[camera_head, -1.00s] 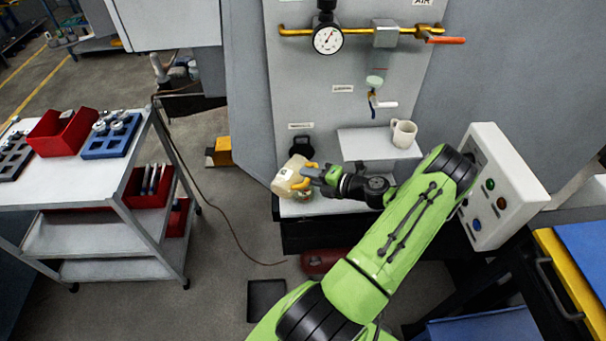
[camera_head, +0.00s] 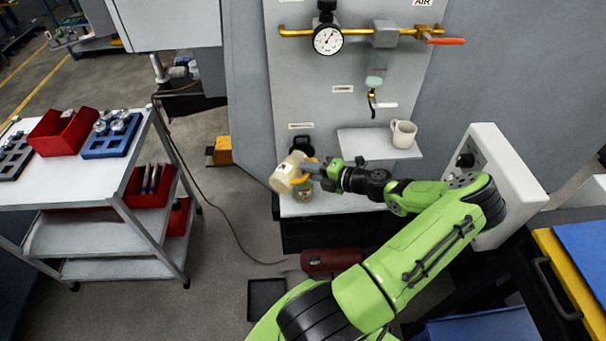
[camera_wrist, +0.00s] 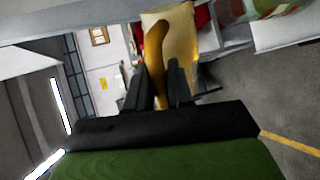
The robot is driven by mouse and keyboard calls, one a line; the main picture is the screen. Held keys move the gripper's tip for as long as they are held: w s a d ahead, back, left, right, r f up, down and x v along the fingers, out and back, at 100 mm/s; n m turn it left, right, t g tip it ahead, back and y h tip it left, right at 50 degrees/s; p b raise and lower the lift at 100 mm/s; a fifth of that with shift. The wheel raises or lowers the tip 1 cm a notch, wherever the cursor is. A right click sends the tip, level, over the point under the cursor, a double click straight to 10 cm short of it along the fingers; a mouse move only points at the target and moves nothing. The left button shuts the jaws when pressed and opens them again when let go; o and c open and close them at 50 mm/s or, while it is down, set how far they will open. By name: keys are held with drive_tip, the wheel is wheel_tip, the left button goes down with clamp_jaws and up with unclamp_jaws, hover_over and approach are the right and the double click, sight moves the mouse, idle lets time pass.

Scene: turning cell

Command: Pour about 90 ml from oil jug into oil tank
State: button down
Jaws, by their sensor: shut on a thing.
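The oil jug (camera_head: 284,174) is cream-coloured with a yellow handle and is tilted in the head view. My gripper (camera_head: 312,168) is shut on its handle, at the jug's right side. In the wrist view the fingers (camera_wrist: 162,90) close on the orange-yellow handle (camera_wrist: 155,45), with the jug body (camera_wrist: 182,38) behind it. A small greenish, glassy vessel (camera_head: 304,192), perhaps the oil tank, stands just below and right of the jug, partly hidden. I cannot see any liquid stream or a level.
A cream mug (camera_head: 403,134) stands on the upper ledge (camera_head: 360,145) at right. Behind is a panel with a gauge (camera_head: 327,39) and a red-handled valve (camera_head: 445,40). A cart (camera_head: 100,225) stands at left.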

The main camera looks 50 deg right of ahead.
drive_tip(key=shift+d+r, duration=0.1)
drive_tip(key=shift+r, duration=0.3)
drive_tip(key=shift+s+d+r, duration=0.1)
drive_tip(key=shift+s+r, duration=0.05)
drive_tip(key=shift+r, duration=0.2)
drive_tip(key=shift+a+f, duration=0.3)
drive_tip(key=shift+f, duration=0.75)
drive_tip(key=shift+a+f+b, duration=0.1)
drive_tip(key=shift+f+b, duration=0.2)
drive_tip(key=shift+f, duration=0.1)
drive_tip(key=shift+s, duration=0.1)
